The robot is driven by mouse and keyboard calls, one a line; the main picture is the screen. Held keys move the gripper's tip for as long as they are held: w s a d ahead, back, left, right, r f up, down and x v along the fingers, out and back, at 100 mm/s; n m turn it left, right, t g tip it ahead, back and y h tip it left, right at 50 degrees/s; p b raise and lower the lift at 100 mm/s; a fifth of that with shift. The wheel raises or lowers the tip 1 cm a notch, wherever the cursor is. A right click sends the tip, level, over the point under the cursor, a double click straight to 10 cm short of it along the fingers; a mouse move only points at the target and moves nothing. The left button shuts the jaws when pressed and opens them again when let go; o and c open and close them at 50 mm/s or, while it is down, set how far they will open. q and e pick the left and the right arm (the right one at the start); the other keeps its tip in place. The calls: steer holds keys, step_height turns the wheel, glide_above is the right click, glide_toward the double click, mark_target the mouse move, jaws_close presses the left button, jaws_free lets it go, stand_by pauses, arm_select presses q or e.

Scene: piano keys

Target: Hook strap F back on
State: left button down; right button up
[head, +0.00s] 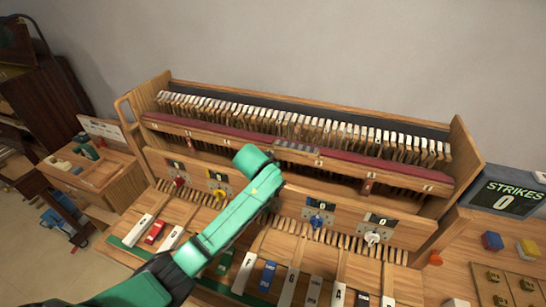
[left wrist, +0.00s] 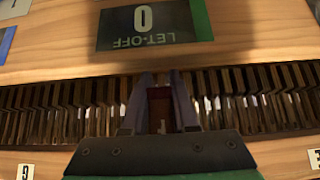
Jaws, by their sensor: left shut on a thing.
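A dark red strap (left wrist: 160,108) stands between the fingers of my left gripper (left wrist: 162,80) in the left wrist view. The gripper is shut on it, and a pale mark near its lower end is too small to read. The held strap lies in front of a row of thin wooden parts (left wrist: 80,105), between two small letter labels, one of them an E (left wrist: 314,158). Whether the strap is hooked on anything cannot be told. In the head view my green left arm covers the gripper and the strap. My right gripper is not in view.
The wooden piano action (head: 300,125) spans the bench. Another red strap (head: 367,185) hangs from its rail. Coloured knobs with small displays (head: 380,220) line the panel below, with keys (head: 245,272) in front. A strikes display (head: 507,198) reads 0 at right.

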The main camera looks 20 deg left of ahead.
arm_select(q)
steer(key=shift+r, duration=0.1)
stand_by(0.4)
steer(key=c, duration=0.7)
jaws_free()
steer(key=shift+s, duration=0.1)
steer(key=b+v, duration=0.2)
steer(key=v, duration=1.2)
steer(key=shift+r+b, duration=0.3)
steer(key=shift+b, duration=0.1)
